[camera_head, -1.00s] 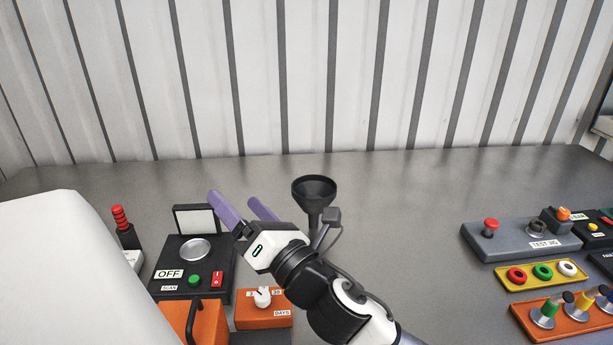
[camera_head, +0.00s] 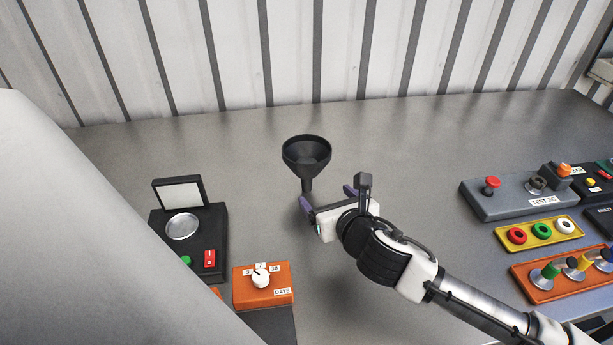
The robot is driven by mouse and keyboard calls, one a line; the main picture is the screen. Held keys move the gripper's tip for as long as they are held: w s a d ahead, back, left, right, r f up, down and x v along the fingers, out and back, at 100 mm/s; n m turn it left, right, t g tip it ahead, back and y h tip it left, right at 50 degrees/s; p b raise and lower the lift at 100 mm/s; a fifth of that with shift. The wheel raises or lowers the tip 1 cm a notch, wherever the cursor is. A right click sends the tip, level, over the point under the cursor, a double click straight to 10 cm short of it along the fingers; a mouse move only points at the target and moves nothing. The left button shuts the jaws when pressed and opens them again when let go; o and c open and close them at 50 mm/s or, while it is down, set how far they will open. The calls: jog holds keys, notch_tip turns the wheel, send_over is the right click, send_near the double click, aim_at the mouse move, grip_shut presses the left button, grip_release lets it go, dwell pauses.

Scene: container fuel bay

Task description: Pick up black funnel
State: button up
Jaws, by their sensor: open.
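The black funnel (camera_head: 306,155) stands upright on the grey metal bench, wide mouth up and its narrow spout down. My gripper (camera_head: 327,194) is just in front of the funnel and a little to its right. Its two purple fingers are spread apart and point toward the back of the bench, near the height of the spout. The fingers are open and hold nothing that I can see. I cannot tell whether a finger touches the spout.
A black device with a raised lid (camera_head: 182,225) and an orange dial box (camera_head: 263,285) stand at front left. A grey button panel (camera_head: 521,197), a yellow tray (camera_head: 540,233) and an orange tray (camera_head: 565,278) are at right. The bench behind the funnel is clear.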

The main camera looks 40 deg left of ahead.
aim_at(312, 178)
jog(key=shift+a+f+b, duration=0.35)
jog(key=shift+f+b, duration=0.05)
jog(key=shift+b, duration=0.1)
jog(key=x, duration=0.1)
jog(key=p+x, duration=0.1)
jog(key=x, duration=0.1)
jog(key=r+x, duration=0.1)
jog(key=x, duration=0.1)
jog(key=shift+w+a+p, duration=0.1)
jog(key=shift+a+p, duration=0.05)
jog(key=shift+p, duration=0.25)
jog(key=p+x, duration=0.3)
jog(key=x, duration=0.2)
jog(key=shift+w+r, duration=0.1)
jog(key=shift+r, duration=0.1)
jog(key=shift+w+a+f, duration=0.25)
jog(key=shift+a+f, duration=0.05)
jog(key=shift+a, duration=0.05)
jog(key=c, duration=1.1)
jog(key=shift+c, duration=0.3)
jog(key=shift+r, duration=0.1)
notch_tip(312, 178, up, 20)
jog(key=b, duration=0.2)
jog(key=shift+b, duration=0.35)
